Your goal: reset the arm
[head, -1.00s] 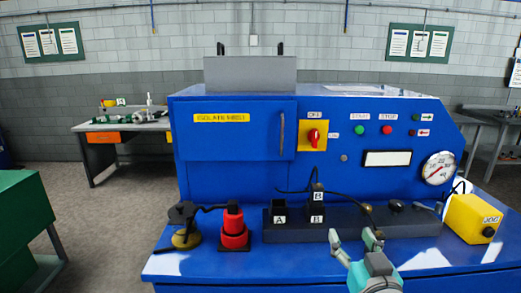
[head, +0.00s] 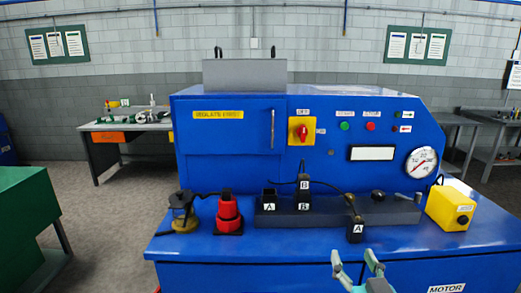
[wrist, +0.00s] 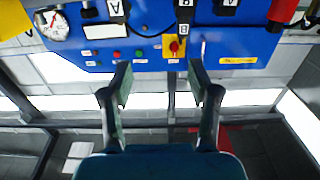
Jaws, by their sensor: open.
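My gripper (head: 356,267) is open and empty. In the head view it shows low at the front of the blue machine (head: 400,258), just right of the middle. The wrist view shows both fingers of the gripper (wrist: 160,92) spread apart with nothing between them. In that view the machine's panel (wrist: 120,45) appears upside down along the top, beyond the fingertips. My gripper touches none of the parts on the machine's shelf, as far as the views show.
On the shelf stand a dark block with sockets (head: 330,212), a plug marked A (head: 355,231), a plug marked B (head: 304,186), a red socket (head: 228,215), a yellow-based lamp-like part (head: 184,215) and a yellow box (head: 451,206). A green cabinet (head: 28,215) is at left.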

